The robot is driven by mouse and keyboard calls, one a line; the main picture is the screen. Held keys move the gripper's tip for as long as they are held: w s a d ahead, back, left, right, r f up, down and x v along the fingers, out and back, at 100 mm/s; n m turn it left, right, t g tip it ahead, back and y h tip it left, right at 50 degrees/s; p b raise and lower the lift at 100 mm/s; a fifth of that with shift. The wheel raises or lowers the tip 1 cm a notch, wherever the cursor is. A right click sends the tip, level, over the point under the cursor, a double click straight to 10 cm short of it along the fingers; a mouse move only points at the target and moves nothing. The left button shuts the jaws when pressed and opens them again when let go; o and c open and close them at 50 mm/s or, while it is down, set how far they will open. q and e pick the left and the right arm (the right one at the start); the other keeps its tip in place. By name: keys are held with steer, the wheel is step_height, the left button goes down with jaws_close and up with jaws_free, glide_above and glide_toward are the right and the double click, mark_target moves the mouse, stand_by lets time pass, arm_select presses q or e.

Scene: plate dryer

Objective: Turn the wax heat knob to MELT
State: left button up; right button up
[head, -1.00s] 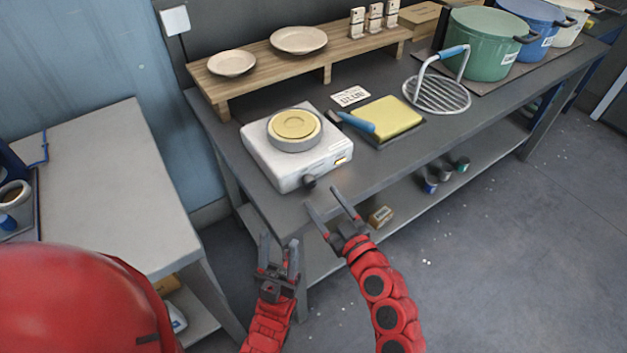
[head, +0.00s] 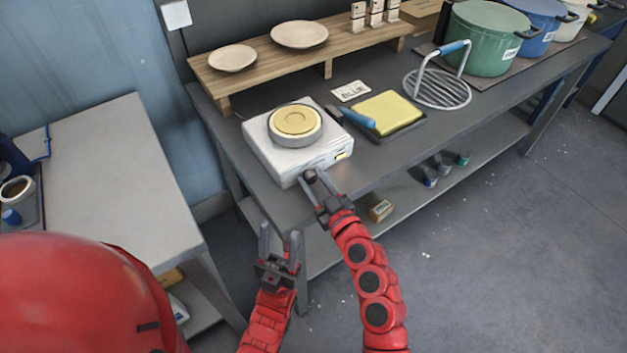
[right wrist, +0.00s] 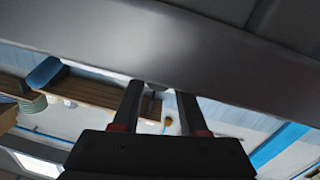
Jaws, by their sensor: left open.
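A white hot plate (head: 270,158) stands on the near left end of the dark bench, with a round yellow wax disc (head: 296,120) in a pan on top. Its dark heat knob (head: 309,176) is on the front, low on the near corner; its pointer and any marks are too small to read. My right gripper (head: 311,175) is at the knob, its fingers apart on either side of it. In the right wrist view the fingers (right wrist: 158,95) are also apart, but contact with the knob cannot be made out. My left gripper (head: 280,240) is open and empty, below the bench edge.
A wire rack (head: 437,90) and pots (head: 484,40) stand farther right. A grey table (head: 110,190) is at left.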

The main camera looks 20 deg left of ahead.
jaws_close()
steer(key=shift+d+m+b, duration=0.1)
steer(key=shift+m+b, duration=0.3)
steer(key=shift+m, duration=0.7)
steer(key=shift+f+m+b, duration=0.1)
steer(key=shift+m+b, duration=0.2)
steer(key=shift+m, duration=0.9)
steer(key=m, duration=0.3)
steer(key=shift+w+g, duration=0.1)
steer(key=shift+g, duration=0.2)
steer(key=shift+m, duration=0.9)
